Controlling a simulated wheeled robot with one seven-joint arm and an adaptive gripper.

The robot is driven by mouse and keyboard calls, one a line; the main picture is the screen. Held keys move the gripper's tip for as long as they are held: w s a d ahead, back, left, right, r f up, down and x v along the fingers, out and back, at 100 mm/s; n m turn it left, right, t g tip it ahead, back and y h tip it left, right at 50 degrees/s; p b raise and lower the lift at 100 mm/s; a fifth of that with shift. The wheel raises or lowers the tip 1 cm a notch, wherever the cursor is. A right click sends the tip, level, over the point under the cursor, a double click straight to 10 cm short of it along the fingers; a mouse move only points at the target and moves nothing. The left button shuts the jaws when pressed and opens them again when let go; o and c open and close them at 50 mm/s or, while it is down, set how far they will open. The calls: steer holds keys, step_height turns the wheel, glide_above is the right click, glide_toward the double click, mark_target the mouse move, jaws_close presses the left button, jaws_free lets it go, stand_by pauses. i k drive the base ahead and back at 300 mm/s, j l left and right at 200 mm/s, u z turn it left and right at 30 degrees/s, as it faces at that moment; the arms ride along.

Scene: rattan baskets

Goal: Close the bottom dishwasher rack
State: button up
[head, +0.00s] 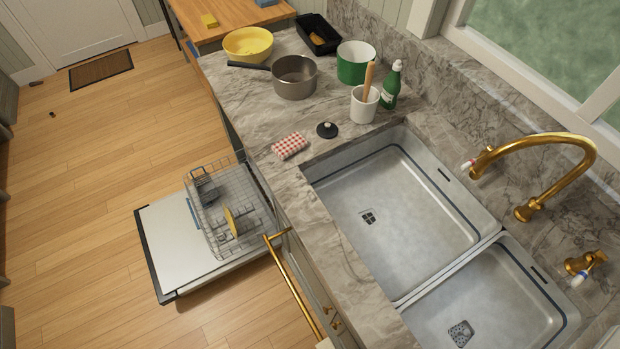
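The bottom dishwasher rack (214,240) is a grey wire basket, pulled out over the lowered dishwasher door. A yellow plate (231,222) stands in it, and a dark item (205,187) sits near its far end. The dishwasher door (175,250) lies open and flat, white inside with a dark edge, just above the wooden floor. The dishwasher's inside is hidden under the counter. My gripper is not in view.
The marble counter (225,90) overhangs the dishwasher and holds a saucepan (294,77), a yellow bowl (248,44) and a green pot (355,62). A double sink (400,200) fills the right. A brass handle (290,285) juts out near the rack. Floor (80,200) left of the door is clear.

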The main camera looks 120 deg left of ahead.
mark_target(253, 209)
steer(key=k+l+u, duration=0.6)
steer(key=k+l, duration=0.15)
steer(key=u, duration=3.9)
steer(key=i+j, duration=0.2)
steer(key=i, duration=0.2)
steer(key=i+j+u, duration=0.1)
steer(key=i+j, duration=0.15)
steer(key=i, duration=0.15)
steer(key=i+j, duration=0.2)
steer(key=i, duration=0.25)
